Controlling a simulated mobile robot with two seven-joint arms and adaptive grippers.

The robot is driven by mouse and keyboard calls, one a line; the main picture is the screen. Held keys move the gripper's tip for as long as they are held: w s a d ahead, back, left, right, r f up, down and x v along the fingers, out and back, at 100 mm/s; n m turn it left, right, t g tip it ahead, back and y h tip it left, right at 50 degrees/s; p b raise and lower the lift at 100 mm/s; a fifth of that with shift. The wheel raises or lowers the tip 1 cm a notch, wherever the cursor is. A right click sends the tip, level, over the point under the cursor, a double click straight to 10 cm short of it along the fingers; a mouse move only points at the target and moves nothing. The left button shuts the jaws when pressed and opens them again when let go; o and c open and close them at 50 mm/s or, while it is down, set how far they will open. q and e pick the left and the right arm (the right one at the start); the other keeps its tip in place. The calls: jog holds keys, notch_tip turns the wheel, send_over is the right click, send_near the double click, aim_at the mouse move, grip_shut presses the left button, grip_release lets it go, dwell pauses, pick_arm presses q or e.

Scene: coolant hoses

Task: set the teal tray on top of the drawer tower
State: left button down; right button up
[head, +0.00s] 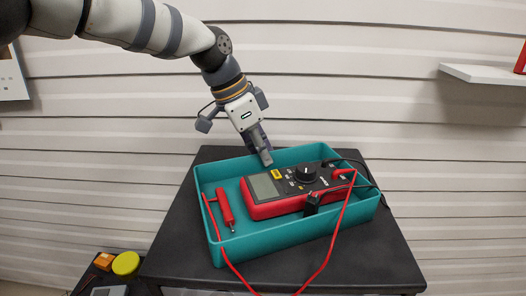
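The teal tray (290,235) sits on a black top (370,262), turned at a slight angle. Inside it lie a red and black multimeter (291,186) and a red probe (226,208). My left gripper (265,156) comes down from above at the tray's back wall, left of its middle. One fingertip shows at the inner side of that wall, close behind the multimeter. The other fingertip is hidden, so I cannot tell whether the gripper is closed on the wall. My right gripper is not in view. I cannot tell whether the black top belongs to the drawer tower.
Red leads (336,233) hang over the tray's front wall, and a black lead (362,167) crosses its right side. A yellow round object (126,263) and an orange one (104,261) are at the lower left. A white shelf (480,74) is on the ribbed wall at right.

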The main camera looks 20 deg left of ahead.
pick_arm(q)
jog(key=c, duration=1.8)
grip_release()
jog(key=v, duration=1.2)
jog(key=shift+r, duration=0.15)
